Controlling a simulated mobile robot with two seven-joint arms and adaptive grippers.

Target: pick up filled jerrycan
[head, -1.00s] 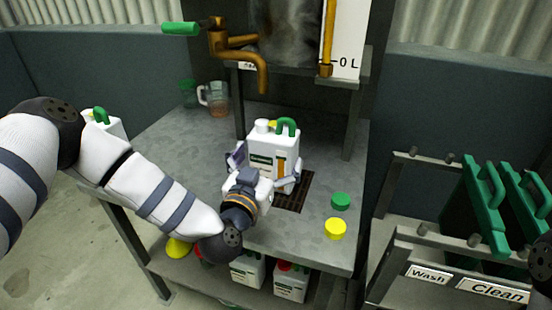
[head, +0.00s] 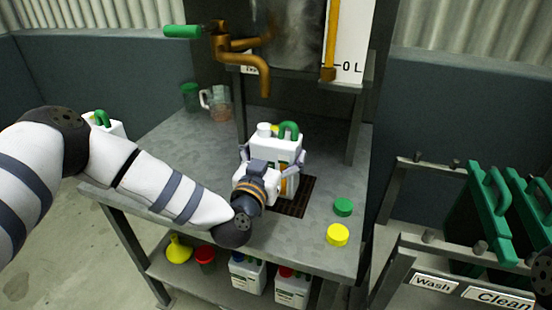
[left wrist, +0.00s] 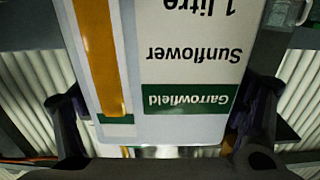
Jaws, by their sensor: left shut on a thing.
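The white jerrycan (head: 287,147) with a green handle and pale cap stands upright at the drain grate on the grey bench, below the brass tap (head: 257,68). My left gripper (head: 271,165) is shut on it, with its fingers on either side of the body. In the left wrist view the jerrycan (left wrist: 185,60) fills the middle, upside down, with a "Garrowfield Sunflower 1 litre" label and an amber level strip (left wrist: 100,55). The two fingers show dark at its left and right sides. I cannot tell whether its base touches the grate (head: 293,203). My right gripper is not in view.
A green cap (head: 343,207) and a yellow cap (head: 338,235) lie on the bench right of the grate. A glass jug (head: 218,104) and green cup (head: 191,97) stand at the back left. More jerrycans (head: 292,287) and a yellow funnel (head: 178,250) are on the lower shelf.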

